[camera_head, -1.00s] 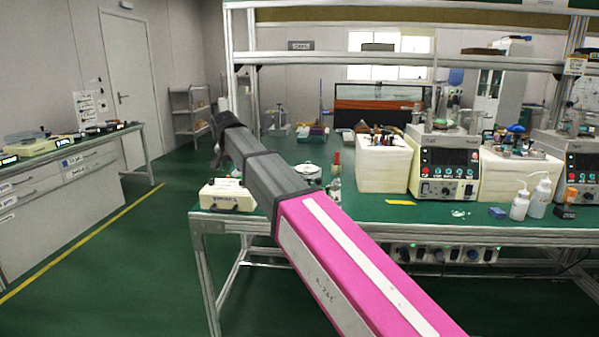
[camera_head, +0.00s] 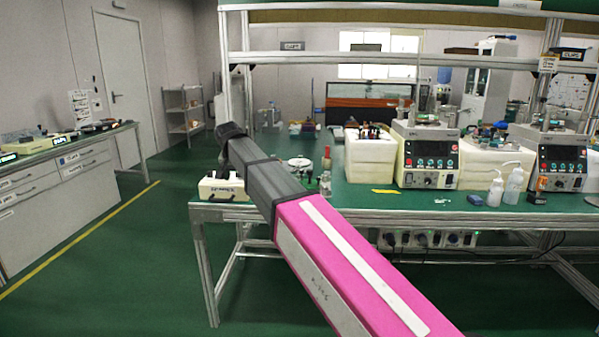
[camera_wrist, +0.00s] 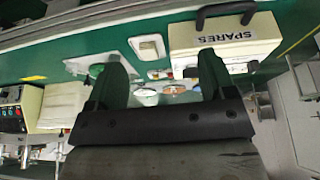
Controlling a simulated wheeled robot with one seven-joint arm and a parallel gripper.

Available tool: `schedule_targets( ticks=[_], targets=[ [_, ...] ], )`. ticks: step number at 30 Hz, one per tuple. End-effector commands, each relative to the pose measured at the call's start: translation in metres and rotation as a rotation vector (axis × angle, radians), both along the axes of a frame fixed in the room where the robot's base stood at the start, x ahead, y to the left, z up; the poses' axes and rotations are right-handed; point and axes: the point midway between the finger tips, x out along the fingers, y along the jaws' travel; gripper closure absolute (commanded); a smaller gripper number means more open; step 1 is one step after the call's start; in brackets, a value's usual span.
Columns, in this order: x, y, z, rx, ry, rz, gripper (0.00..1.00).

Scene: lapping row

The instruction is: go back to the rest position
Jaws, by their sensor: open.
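My arm, pink and dark grey, reaches from the lower right to the upper left in the head view, its far end over the bench's left end. My gripper (camera_wrist: 160,78) shows in the wrist view with two dark green fingers wide apart. Nothing is held between them. In the head view the fingers are hidden behind the arm's end. A cream case with a black handle and a SPARES label (camera_wrist: 222,42) lies beyond the right finger. The same case (camera_head: 221,189) sits on the bench's front left corner in the head view.
The green-topped bench (camera_head: 375,203) carries white foam blocks (camera_head: 371,161), a machine with a display (camera_head: 428,156) and squeeze bottles (camera_head: 513,186). A shelf frame (camera_head: 350,57) rises above it. Green floor (camera_head: 130,265) is free at left, before a drawer cabinet (camera_head: 65,190).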

Motion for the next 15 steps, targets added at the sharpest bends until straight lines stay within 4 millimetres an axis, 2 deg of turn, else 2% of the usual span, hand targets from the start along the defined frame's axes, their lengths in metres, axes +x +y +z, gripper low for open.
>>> schedule_targets(
  ticks=[8,11,15],
  targets=[
    [-0.002,-0.057,-0.057,-0.019,0.046,0.01,0.23],
    [-0.005,-0.087,-0.085,-0.026,0.069,0.015,0.23],
    [-0.018,-0.145,-0.138,-0.035,0.116,0.025,0.23]
  ],
)
